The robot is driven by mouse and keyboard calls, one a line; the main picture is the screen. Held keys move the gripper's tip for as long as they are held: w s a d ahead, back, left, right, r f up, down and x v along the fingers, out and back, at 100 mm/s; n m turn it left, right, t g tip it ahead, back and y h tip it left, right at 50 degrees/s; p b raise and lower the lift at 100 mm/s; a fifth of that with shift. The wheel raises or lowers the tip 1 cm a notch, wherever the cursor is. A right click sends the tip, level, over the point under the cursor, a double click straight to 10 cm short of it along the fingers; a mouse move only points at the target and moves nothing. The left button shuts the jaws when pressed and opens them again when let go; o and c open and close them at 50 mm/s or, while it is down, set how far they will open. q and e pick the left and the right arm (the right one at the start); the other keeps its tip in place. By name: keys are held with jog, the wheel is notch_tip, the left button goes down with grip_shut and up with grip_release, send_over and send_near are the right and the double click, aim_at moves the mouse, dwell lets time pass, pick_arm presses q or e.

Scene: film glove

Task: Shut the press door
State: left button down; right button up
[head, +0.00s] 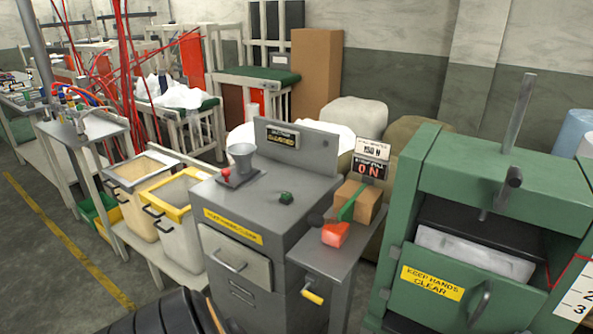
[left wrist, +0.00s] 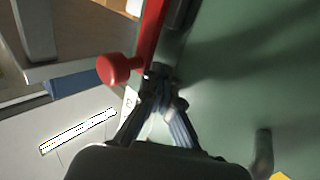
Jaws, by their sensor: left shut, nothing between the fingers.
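The green press (head: 437,185) stands at the right of the head view. Its green door (head: 428,297), with a yellow "KEEP HANDS CLEAR" label (head: 432,283) and a curved dark handle (head: 480,303), covers the lower front. Above the door's top edge the chamber is open, and a pale block (head: 475,254) shows inside. In the left wrist view, my left gripper (left wrist: 160,82) is shut and empty, beside a red bar with a round red knob (left wrist: 120,68) and in front of a green surface (left wrist: 235,75); contact cannot be told. My right gripper is not seen.
A white numbered scale (head: 578,290) is at the right edge. Open floor (head: 45,270) lies at far left.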

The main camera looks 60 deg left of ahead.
pick_arm(q)
jog(key=shift+a+r, duration=0.1)
dwell(0.5)
jog(key=v, duration=1.2)
jog(key=s+a+f+g+y+p, duration=0.15)
jog(key=s+f+g, duration=0.35)
jog(key=f, duration=1)
jog(key=s+a+f+g+y, duration=0.1)
jog(key=s+a+f+g, duration=0.15)
jog(key=s+f, duration=0.85)
jog(key=s+a+f+g, duration=0.2)
jog(key=s+f, duration=0.4)
jog(key=s, duration=0.4)
jog(key=s+a+f+g+y+p, duration=0.1)
jog(key=s+a+f+g, duration=0.2)
jog(key=s+f, duration=0.4)
jog(key=s+a+f+g, duration=0.3)
jog(key=s+f, duration=0.4)
jog(key=s, duration=0.6)
jog(key=shift+a+f+g, duration=0.15)
jog(key=shift+g, duration=0.4)
jog(key=shift+y, duration=0.25)
